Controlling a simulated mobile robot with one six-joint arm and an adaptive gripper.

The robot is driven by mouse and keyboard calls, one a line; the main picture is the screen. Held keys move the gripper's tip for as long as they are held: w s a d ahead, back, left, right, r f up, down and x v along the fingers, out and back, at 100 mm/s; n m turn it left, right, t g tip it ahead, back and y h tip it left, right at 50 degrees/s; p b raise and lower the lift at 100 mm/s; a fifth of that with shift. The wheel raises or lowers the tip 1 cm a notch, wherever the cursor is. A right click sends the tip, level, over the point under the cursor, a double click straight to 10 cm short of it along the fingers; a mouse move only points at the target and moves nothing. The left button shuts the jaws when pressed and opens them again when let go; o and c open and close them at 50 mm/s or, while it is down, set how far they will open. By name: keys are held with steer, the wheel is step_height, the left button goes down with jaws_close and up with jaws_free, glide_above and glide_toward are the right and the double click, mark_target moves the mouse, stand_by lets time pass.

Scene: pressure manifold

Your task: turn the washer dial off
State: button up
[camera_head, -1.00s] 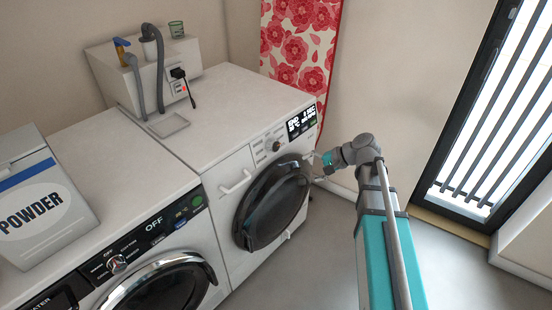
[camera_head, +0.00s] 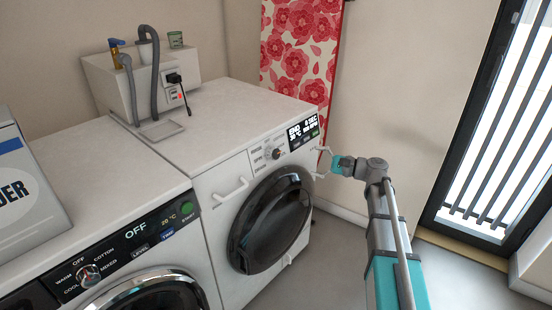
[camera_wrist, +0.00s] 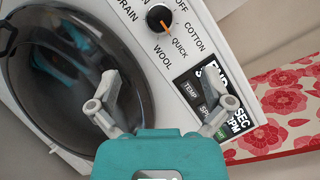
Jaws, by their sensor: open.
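The washer (camera_head: 205,198) is the white machine on the right, with a dark round door and a lit display (camera_head: 303,130) reading END. Its dial (camera_head: 277,154) is a small dark knob left of the display. In the wrist view the dial (camera_wrist: 160,18) is black with an orange mark pointing toward QUICK; OFF is printed above QUICK. My gripper (camera_head: 323,162) is open and empty at the washer's right front, apart from the dial. In the wrist view its spread fingers (camera_wrist: 163,88) lie below the dial, over the door edge and the display.
A second machine (camera_head: 110,148) with its own dial (camera_head: 88,276) and an OFF display stands at left, carrying a powder box (camera_head: 25,195). A floral board (camera_head: 300,60) leans on the wall behind the washer. Floor at the right front is clear.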

mark_target(276, 154)
stand_by(0.3)
steer(key=x, duration=1.3)
steer(key=shift+a, duration=0.4)
steer(key=shift+c, duration=0.3)
